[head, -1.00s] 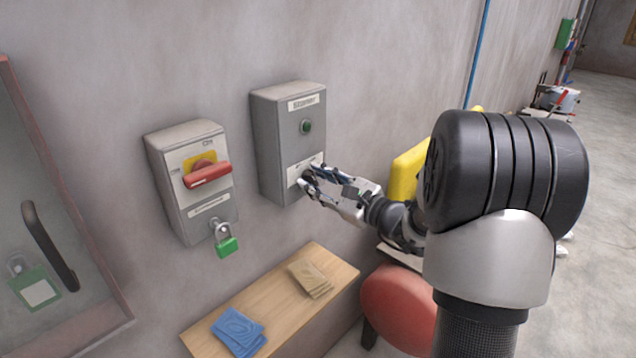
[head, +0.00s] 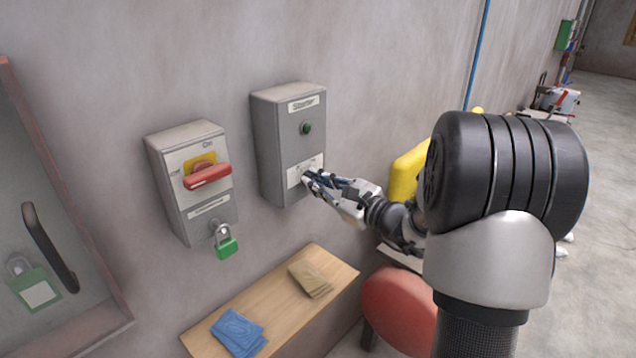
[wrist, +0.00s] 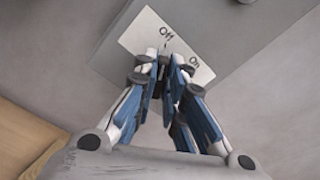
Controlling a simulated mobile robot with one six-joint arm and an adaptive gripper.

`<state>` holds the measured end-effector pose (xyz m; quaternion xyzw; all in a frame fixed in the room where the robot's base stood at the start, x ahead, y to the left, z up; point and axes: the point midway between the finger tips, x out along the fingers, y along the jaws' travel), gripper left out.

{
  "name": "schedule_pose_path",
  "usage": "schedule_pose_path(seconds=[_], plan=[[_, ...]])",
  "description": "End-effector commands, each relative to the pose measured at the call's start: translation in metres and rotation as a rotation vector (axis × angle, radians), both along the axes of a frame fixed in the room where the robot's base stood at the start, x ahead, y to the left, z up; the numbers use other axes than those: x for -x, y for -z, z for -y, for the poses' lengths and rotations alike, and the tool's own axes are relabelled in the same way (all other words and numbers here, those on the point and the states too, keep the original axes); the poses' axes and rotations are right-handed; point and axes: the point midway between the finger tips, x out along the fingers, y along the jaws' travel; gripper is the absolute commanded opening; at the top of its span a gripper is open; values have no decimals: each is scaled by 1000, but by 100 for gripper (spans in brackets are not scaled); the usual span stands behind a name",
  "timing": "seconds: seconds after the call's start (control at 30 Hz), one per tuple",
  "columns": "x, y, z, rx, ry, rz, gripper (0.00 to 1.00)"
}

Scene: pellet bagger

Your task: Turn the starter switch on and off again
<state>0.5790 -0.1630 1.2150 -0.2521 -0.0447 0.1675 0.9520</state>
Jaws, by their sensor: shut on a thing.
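The starter box (head: 285,150) is a grey wall-mounted box labelled "Starter", with a round green button or lamp (head: 306,128) on its front. A white plate (head: 296,175) low on its face reads "Off" and "On" in the wrist view (wrist: 152,22). My gripper (head: 310,178) is at this plate. In the wrist view my gripper (wrist: 165,72) has its fingers closed together over the plate, just below the "Off" and left of the "On" lettering. It is shut on the starter switch, which the fingertips mostly hide. I cannot tell which way the switch points.
Left of it hangs another grey box with a red handle (head: 207,177) and a green padlock (head: 226,247). Below, a wooden shelf (head: 275,300) holds blue and tan folded cloths or packets. A red rounded object (head: 400,308) stands under my arm.

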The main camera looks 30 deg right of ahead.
Motion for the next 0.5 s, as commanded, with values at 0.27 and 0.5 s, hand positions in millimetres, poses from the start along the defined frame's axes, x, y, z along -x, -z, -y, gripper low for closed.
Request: schedule_pose_path(seconds=[0.27,0.5], plan=[[0,-1,0,-84,0,-32,0],[0,-3,2,-259,1,-97,0]])
